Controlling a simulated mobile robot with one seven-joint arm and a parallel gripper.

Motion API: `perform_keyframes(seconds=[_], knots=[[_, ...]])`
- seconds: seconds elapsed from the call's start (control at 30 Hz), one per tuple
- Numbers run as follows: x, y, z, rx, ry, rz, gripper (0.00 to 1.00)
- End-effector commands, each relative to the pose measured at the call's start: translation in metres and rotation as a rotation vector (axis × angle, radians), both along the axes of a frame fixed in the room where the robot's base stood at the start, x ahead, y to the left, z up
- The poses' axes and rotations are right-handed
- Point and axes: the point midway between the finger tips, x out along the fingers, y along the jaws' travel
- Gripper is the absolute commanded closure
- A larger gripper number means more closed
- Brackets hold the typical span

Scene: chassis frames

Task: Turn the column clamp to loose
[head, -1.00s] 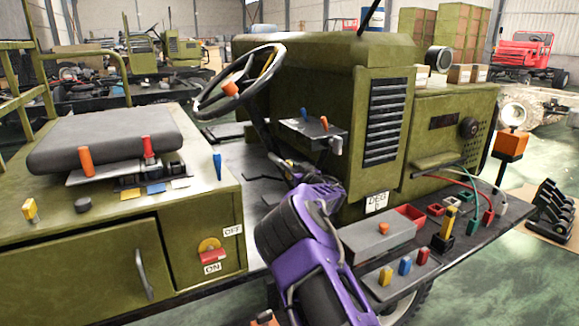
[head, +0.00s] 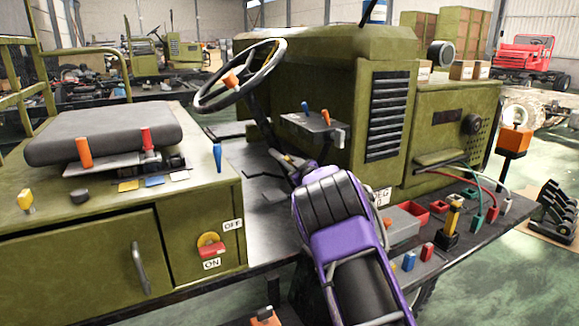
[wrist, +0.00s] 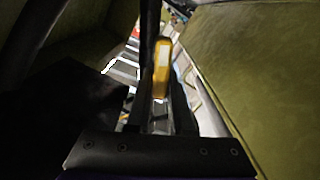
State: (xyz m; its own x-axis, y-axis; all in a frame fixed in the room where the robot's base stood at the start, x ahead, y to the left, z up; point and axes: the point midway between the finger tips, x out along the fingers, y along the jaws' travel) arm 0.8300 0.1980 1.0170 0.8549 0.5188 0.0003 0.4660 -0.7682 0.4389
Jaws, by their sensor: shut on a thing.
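My gripper (head: 281,157) is low beside the steering column (head: 257,112), under the steering wheel (head: 240,76). In the wrist view, a yellow handle (wrist: 162,70) stands between my fingers, and my gripper is shut on it. By its place at the column it looks like the column clamp's handle. In the head view the handle is mostly hidden at my gripper, with only a small yellowish patch there. I see no loose or tight marking for it. My purple arm reaches in from the bottom middle.
The seat (head: 103,132) is on the left, with an orange lever (head: 84,151) and a red lever (head: 147,139). A small shelf with levers (head: 318,124) is right of the column. The green engine housing (head: 345,100) stands close on the right. Several coloured switches line the right deck edge.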

Motion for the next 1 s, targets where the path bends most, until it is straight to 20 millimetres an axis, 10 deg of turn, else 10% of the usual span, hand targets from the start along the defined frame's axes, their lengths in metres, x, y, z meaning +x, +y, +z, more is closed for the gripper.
perform_keyframes(seconds=[1.0], knots=[[-0.005,0.009,-0.013,-0.792,-0.48,0.001,1.0]])
